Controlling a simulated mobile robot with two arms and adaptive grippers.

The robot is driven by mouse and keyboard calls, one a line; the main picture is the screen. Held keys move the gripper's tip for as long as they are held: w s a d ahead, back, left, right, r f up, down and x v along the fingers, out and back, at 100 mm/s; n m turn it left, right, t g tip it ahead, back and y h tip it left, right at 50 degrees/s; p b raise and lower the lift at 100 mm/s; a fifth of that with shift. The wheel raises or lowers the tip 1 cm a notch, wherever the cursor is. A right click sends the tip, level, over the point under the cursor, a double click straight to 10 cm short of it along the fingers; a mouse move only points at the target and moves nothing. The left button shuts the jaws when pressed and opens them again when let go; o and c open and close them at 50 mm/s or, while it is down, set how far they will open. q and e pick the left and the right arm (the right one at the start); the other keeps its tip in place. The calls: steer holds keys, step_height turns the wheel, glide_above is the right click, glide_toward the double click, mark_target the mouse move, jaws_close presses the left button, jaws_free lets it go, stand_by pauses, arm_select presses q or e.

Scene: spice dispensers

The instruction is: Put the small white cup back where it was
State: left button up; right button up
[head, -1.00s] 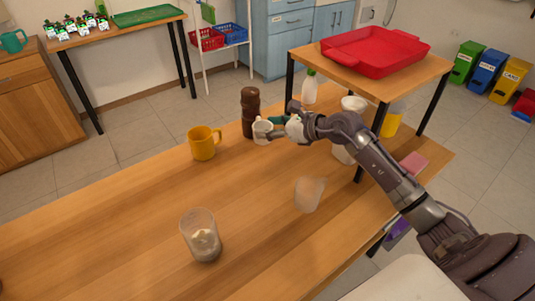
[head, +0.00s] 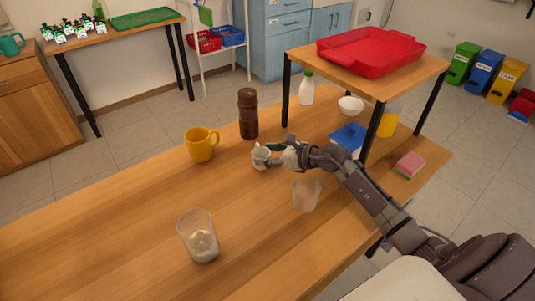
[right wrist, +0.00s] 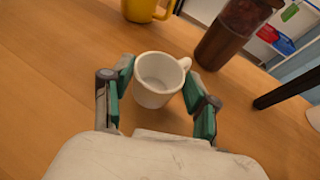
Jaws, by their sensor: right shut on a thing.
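The small white cup (head: 261,157) is upright, low over the long wooden table, in front of the brown grinder. I cannot tell if its base touches the table. My right gripper (head: 270,156) is shut on the cup, reaching in from the right. In the right wrist view the cup (right wrist: 157,82) is between the teal finger pads, its mouth up and empty, its handle pointing to the upper right. My left gripper is not in view.
A yellow mug (head: 200,146) and the brown grinder (head: 248,117) stand behind the cup. A translucent beaker (head: 307,198) is just below my right forearm. A clear glass with pale contents (head: 201,243) stands in front. A raised shelf with a red tray (head: 370,65) is at right.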

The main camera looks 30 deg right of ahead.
steer(key=o, duration=1.3)
steer(key=shift+f, duration=0.15)
steer(key=shift+r, duration=0.2)
steer(key=v, duration=1.2)
steer(key=shift+b, duration=0.35)
